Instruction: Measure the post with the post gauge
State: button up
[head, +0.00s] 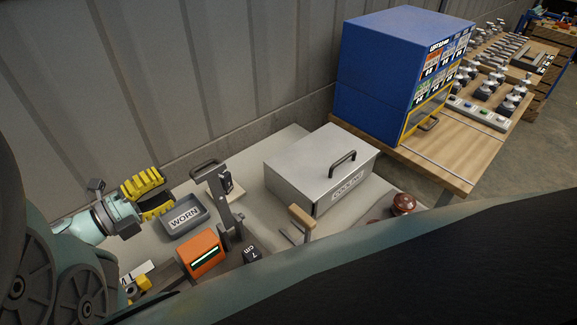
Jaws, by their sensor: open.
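My gripper (163,192), with yellow ribbed fingers, is open and empty at the left, just left of and above the grey tray marked WORN (201,224). An upright grey metal post-like piece (228,209) stands on the bench right of the tray; I cannot tell whether it is the post. An orange box with a lit green strip (203,254) sits in front. I cannot tell which of these is the post gauge.
A blue cabinet (395,80) is on a wooden table (466,155) beyond. My own body hides the front.

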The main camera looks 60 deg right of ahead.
aim_at(201, 165)
jog(key=p+x, duration=0.2)
jog(key=x, duration=0.6)
jog(key=shift+r+p, duration=0.2)
jog(key=shift+p, duration=0.15)
jog(key=shift+s+d+f, duration=0.2)
jog(key=shift+s+d, duration=0.05)
jog(key=shift+d, duration=0.4)
jog(key=shift+o, duration=0.4)
grip_shut()
jog(key=shift+a, duration=0.1)
